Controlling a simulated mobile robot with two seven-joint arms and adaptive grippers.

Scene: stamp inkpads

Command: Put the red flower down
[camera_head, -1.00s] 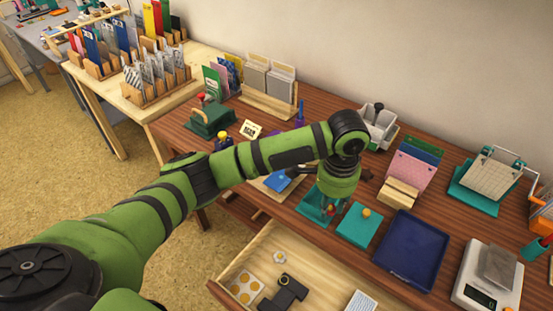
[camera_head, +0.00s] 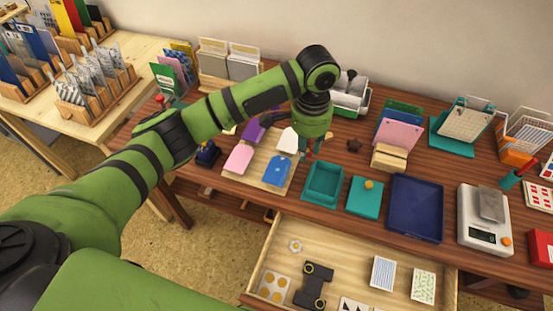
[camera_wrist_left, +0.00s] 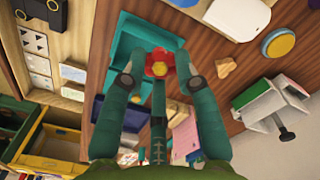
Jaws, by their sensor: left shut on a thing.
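The red flower (camera_wrist_left: 158,70), with a yellow centre, is between the fingertips of my left gripper (camera_wrist_left: 156,83) in the wrist view. In the head view my left gripper (camera_head: 308,152) is shut on it, and only a little red shows at its fingertips. The gripper is behind an open teal inkpad tray (camera_head: 323,184), at its back left corner in the picture. How high the flower is above the table cannot be told. My right gripper is out of view.
A teal lid (camera_head: 364,204) with an orange knob lies right of the tray, then a dark blue tray (camera_head: 415,210) and a scale (camera_head: 482,232). A board (camera_head: 257,184) with coloured tags is at left. An open drawer (camera_head: 350,240) is in front.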

